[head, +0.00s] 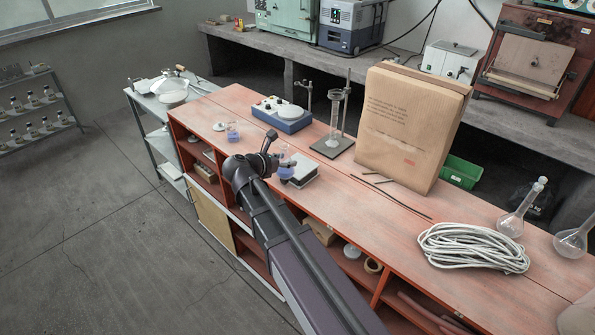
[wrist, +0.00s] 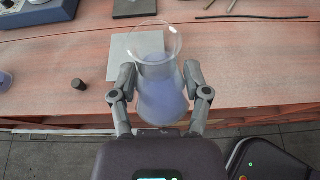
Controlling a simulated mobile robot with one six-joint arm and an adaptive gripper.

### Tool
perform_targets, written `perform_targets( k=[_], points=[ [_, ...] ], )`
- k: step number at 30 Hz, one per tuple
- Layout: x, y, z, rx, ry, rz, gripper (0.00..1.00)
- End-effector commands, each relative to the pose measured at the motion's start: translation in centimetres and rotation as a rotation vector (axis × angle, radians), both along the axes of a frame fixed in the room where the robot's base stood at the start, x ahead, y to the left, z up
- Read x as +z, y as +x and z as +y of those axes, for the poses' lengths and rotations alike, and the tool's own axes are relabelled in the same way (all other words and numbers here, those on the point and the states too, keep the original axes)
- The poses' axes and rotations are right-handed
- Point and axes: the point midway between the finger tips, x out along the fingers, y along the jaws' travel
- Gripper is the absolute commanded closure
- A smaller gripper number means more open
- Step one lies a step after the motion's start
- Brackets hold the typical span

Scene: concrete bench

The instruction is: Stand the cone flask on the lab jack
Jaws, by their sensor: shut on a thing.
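The cone flask (wrist: 160,92) is clear glass with blue-violet liquid in its lower part. My gripper (wrist: 160,88) is shut on it, one finger on each side, and holds it roughly upright. The flask (head: 286,166) also shows in the head view, partly hidden by my gripper (head: 274,160). The lab jack (head: 304,171) has a pale grey top plate and stands on the red bench close to the flask. In the wrist view the plate (wrist: 119,58) lies behind the flask, which overlaps part of it. I cannot tell the height gap between them.
A blue stirrer (head: 281,115), a beaker of blue liquid (head: 232,131) and a stand with a glass cylinder (head: 334,120) are nearby. A small dark stopper (wrist: 78,84) sits left of the jack. A paper bag (head: 408,125) and coiled rope (head: 473,247) are to the right.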

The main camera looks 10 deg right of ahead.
Motion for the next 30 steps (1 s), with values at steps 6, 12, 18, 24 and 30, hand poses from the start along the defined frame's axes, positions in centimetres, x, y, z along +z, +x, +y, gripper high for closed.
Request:
perform_targets(
  k=[6,12,18,24,30],
  points=[
    [-1.1,-4.2,0.1,0.004,-0.001,0.000,0.94],
    [-1.1,-4.5,0.2,0.004,0.000,-0.001,0.94],
    [-1.1,-4.4,0.2,0.004,-0.001,0.000,0.94],
    [-1.2,-3.3,-0.2,0.003,-0.001,-0.001,0.94],
    [-1.5,-0.4,-1.3,0.002,0.000,-0.001,0.94]
  ],
)
